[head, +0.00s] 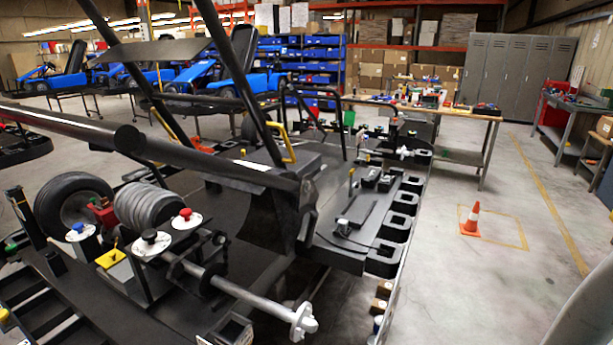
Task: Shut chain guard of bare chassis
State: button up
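The bare chassis (215,172) fills the left and middle of the head view, with black tubes, a dark floor and no bodywork. A yellow handle (283,146) stands on a dark box-like part near its middle; this may be the chain guard, but I cannot tell for sure. A dark curved panel (270,215) hangs below it beside a thick tube. Whether the guard is open or shut is not clear. A pale axle (245,295) with a hub sticks out at the front. My gripper is not in view.
A workbench (470,113) with tools is behind the chassis. Grey lockers (510,75) line the back. Blue karts (215,75) stand at the back left. Open floor lies right of the chassis.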

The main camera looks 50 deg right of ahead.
aim_at(273, 222)
jog(key=l+u, duration=0.1)
jog(key=l, duration=0.55)
jog(key=k+l+u, duration=0.1)
jog(key=l, duration=0.55)
jog(key=k+l, duration=0.1)
jog(key=l, duration=0.5)
jog(key=l+u, duration=0.15)
jog(key=l, duration=0.5)
jog(key=l+u, duration=0.25)
jog(key=l, duration=0.6)
jog(key=k+l+u, duration=0.25)
jog(key=l, duration=0.55)
jog(key=k, duration=0.35)
jog(key=i, duration=0.45)
